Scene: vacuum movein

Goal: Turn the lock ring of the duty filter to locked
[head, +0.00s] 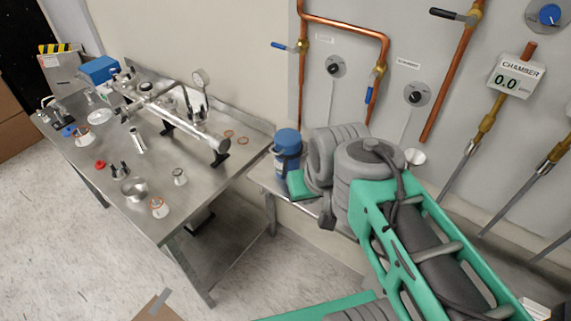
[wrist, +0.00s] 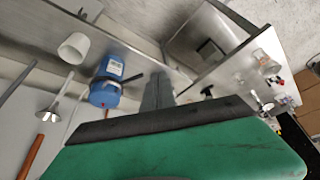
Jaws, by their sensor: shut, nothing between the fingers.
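A blue canister with a pale label, which I take to be the duty filter (head: 287,141), stands on the narrow bench by the wall. It also shows in the wrist view (wrist: 112,72), left of my gripper (wrist: 157,93). A short dark lever (wrist: 128,79) sticks out from its side towards my gripper; I cannot tell whether it belongs to the lock ring. My fingers are shut and empty, close beside the canister; contact cannot be made out. The ring's marks are too small to read. My arm partly hides the bench in the head view.
A steel table (head: 215,170) with pipe fittings and a gauge stands to the left. Copper pipes (head: 303,90) and valves run up the wall. A white cup (wrist: 73,48) stands near the canister.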

